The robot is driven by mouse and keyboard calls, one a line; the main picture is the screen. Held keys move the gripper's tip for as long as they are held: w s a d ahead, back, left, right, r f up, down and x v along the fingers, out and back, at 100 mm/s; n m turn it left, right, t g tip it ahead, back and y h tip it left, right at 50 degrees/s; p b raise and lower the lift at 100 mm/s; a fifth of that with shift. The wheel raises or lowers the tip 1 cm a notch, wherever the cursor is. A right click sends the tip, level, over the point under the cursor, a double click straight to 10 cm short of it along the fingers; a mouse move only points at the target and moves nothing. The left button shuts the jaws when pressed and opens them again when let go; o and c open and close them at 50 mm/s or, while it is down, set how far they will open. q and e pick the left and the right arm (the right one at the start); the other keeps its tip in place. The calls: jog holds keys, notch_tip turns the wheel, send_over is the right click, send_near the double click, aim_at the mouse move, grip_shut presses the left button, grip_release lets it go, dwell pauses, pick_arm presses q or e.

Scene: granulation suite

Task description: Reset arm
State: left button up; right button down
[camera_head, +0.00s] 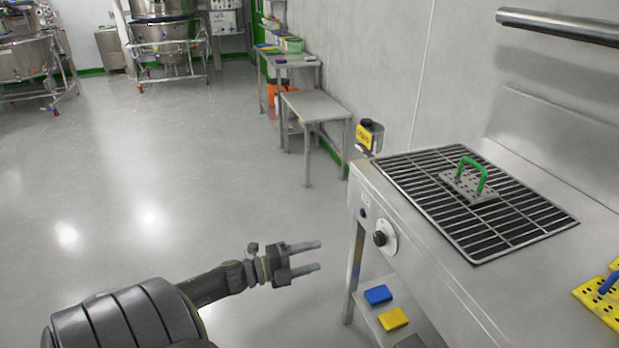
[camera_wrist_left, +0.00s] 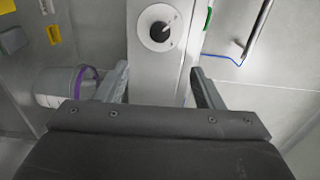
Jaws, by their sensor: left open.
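My left arm comes in from the lower left in the head view. Its gripper (camera_head: 318,256) is open and empty, held over the floor to the left of the steel counter (camera_head: 440,262). In the left wrist view the two fingers of my left gripper (camera_wrist_left: 160,85) stand apart with nothing between them. The counter's front with a round dial (camera_wrist_left: 158,27) shows beyond them. The same dial (camera_head: 385,238) is on the counter's front in the head view. My right gripper is not in view.
A black grate (camera_head: 475,215) on the counter bears a perforated plate with a green handle (camera_head: 474,172). A yellow plate with a blue handle (camera_head: 606,285) lies at the right edge. A blue block (camera_head: 378,294) and a yellow block (camera_head: 393,319) lie on the lower shelf. Floor at left is clear.

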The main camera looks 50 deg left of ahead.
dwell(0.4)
pick_arm(q)
jog(key=s+a+f+n+g+y+p, duration=0.1)
jog(key=s+a+f+n+g+y, duration=0.15)
jog(key=s+f+n+y, duration=0.7)
jog(key=s+a+f+n+g+h+p, duration=0.1)
jog(key=s+f+n+g+p, duration=0.3)
jog(key=f, duration=1.2)
jog(key=s+d+f+n+g, duration=0.4)
jog(key=s+d+f, duration=0.3)
jog(key=s+d, duration=0.2)
jog(key=s+d+f+n+g, duration=0.5)
jog(key=s+d+f, duration=0.3)
jog(key=s, duration=0.6)
jog(key=shift+d+f+h, duration=0.3)
jog(key=shift+d+h, duration=0.05)
jog(key=shift+d, duration=0.25)
jog(key=shift+s+n, duration=0.1)
jog(key=shift+n, duration=0.15)
